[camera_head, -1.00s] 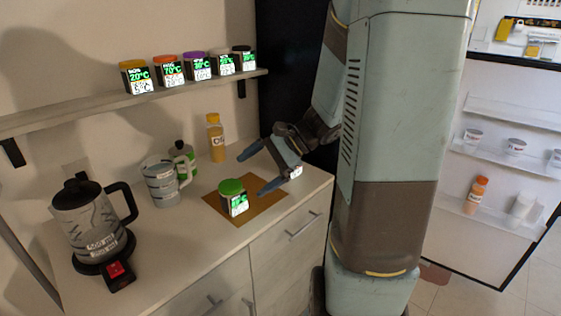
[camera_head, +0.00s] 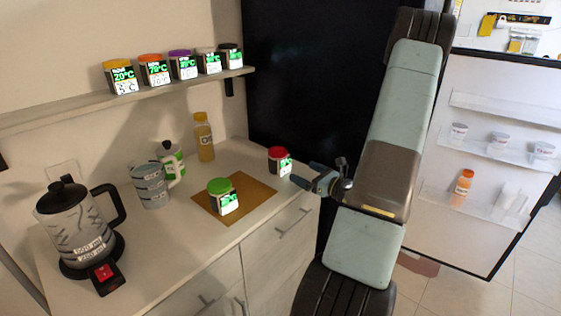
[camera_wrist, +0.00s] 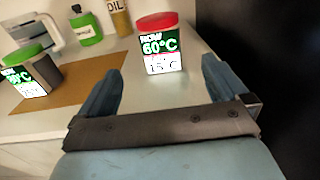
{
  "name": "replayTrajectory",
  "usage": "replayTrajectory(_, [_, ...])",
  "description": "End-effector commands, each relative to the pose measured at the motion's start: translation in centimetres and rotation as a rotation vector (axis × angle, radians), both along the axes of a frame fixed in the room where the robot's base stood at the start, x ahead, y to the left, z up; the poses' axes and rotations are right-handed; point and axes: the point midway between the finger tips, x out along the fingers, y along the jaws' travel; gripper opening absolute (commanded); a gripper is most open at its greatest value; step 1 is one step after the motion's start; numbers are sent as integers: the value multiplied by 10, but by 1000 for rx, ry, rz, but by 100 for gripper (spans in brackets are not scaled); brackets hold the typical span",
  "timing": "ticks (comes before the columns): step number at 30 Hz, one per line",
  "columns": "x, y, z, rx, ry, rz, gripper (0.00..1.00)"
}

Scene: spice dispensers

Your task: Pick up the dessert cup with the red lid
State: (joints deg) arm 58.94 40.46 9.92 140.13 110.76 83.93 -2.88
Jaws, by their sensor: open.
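The dessert cup with the red lid (camera_head: 279,161) stands upright on the counter, near its right end, behind the brown mat. It also shows in the wrist view (camera_wrist: 160,44), with a green and white display reading 60°C on its front. My gripper (camera_head: 301,181) is at the counter's front right edge, just in front of the cup. In the wrist view my gripper (camera_wrist: 160,82) is open and empty, its two blue fingers spread wide. The cup is beyond the fingertips, roughly between them, and apart from them.
A green-lidded cup (camera_head: 222,196) stands on the brown mat (camera_head: 258,193) to the left. A measuring jug (camera_head: 151,186), green bottle (camera_head: 172,160), oil bottle (camera_head: 203,138) and kettle (camera_head: 75,225) stand farther left. A shelf (camera_head: 180,84) above holds several cups. A dark panel (camera_head: 320,90) rises at right.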

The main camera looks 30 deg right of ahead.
Motion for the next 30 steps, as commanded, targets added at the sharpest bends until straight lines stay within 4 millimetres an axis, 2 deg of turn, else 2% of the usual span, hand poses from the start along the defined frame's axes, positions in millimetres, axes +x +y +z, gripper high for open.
replayTrajectory(5, [14,0,-3,10,-1,-16,100])
replayTrajectory(15, [67,17,-2,9,0,-14,100])
replayTrajectory(26, [87,24,-1,8,0,-15,100])
replayTrajectory(30, [101,30,1,9,0,-15,100])
